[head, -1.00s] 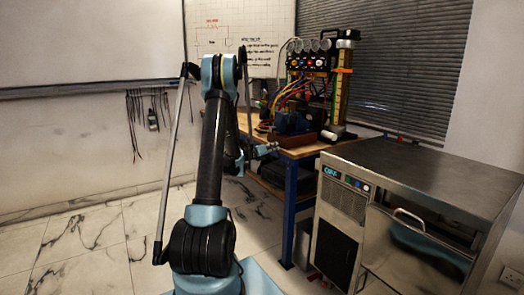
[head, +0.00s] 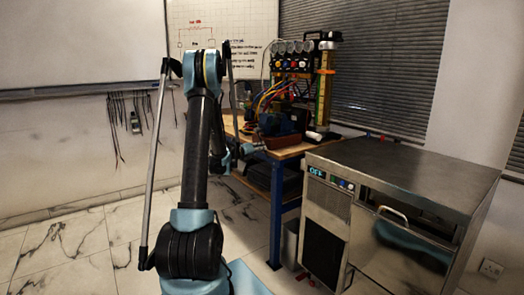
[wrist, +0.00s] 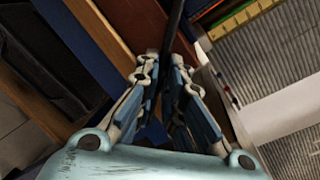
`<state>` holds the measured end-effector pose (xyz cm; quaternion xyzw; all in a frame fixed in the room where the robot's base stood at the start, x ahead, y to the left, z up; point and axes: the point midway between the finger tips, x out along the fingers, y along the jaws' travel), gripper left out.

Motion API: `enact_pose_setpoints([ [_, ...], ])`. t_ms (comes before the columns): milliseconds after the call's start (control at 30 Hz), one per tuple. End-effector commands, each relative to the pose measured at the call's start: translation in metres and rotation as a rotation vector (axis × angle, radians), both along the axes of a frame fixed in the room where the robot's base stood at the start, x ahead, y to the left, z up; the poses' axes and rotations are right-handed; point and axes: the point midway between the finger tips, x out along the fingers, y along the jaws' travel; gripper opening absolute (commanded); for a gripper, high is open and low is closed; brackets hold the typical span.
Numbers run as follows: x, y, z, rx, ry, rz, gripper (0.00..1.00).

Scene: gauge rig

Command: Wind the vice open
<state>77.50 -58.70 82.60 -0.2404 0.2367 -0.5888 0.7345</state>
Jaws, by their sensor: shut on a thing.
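The vice (head: 270,124) looks like a dark blue body on the front part of the wooden bench, small and dim in the head view. My gripper (head: 251,148) is at the front edge of the bench, just below and left of the vice. In the wrist view my gripper (wrist: 165,62) is shut on a dark, thin bar (wrist: 175,22) that runs up between the fingertips. The bar looks like the vice handle, but its join to the vice is hidden. How far the vice jaws stand apart cannot be seen.
The wooden bench (head: 290,152) has blue legs. A gauge rig (head: 292,62) with coloured hoses stands behind the vice. A steel cabinet (head: 405,172) stands close on the right. The marble floor (head: 75,245) at left is free.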

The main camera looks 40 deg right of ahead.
Motion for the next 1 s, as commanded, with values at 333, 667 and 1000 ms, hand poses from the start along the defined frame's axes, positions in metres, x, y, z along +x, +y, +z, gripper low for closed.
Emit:
enact_pose_setpoints([
  [333, 0.003, 0.001, 0.000, -0.001, 0.002, 0.004, 0.29],
  [667, 0.003, 0.004, 0.000, 0.000, 0.000, 0.004, 0.29],
  [1000, -0.004, 0.047, 0.002, 0.000, 0.000, 0.008, 0.29],
])
